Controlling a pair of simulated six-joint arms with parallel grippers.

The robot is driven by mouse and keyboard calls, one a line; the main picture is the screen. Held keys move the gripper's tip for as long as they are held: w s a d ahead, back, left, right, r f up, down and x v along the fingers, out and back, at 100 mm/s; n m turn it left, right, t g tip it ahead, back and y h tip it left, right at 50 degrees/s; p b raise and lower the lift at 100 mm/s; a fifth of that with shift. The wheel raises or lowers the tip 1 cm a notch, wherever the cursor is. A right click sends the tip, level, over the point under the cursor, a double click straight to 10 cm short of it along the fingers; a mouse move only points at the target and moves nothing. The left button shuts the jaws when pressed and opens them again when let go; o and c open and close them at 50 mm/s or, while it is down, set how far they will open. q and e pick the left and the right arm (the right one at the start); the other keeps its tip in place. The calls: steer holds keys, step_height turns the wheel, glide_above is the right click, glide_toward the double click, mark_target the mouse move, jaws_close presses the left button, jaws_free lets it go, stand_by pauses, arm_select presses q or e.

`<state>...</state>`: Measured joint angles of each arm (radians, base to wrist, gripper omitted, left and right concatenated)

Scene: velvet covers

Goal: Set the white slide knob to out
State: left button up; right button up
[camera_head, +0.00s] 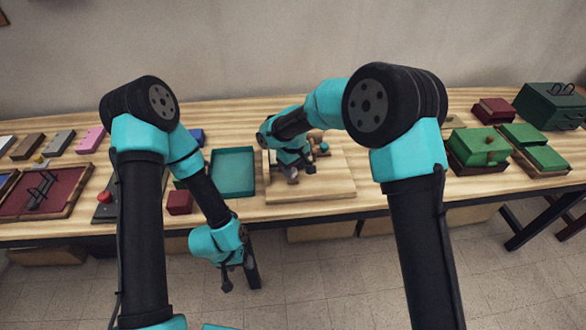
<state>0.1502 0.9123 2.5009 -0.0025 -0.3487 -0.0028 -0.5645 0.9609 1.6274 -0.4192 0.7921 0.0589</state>
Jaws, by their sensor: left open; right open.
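I cannot clearly make out the white slide knob in the head view. My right gripper (300,169) is over a light wooden board (322,188) at the middle of the table, pointing down, and hides part of it. It is open; a small brownish-grey thing shows by its fingertips, too small to tell what. A small teal knob (324,147) and a brown piece stand behind the gripper on the board. My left gripper (240,284) is open and empty, hanging in front of the table's front edge, away from the board.
A teal tray (233,172) lies left of the board, with a dark red block (179,203) near the edge. A red-knobbed grey plate (105,198) and a maroon tray (62,198) are further left. Green boxes (478,141) stand at right. Bare table lies right of the board.

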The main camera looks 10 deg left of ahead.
steer(key=shift+f, duration=0.35)
steer(key=shift+c, duration=0.4)
jaws_close()
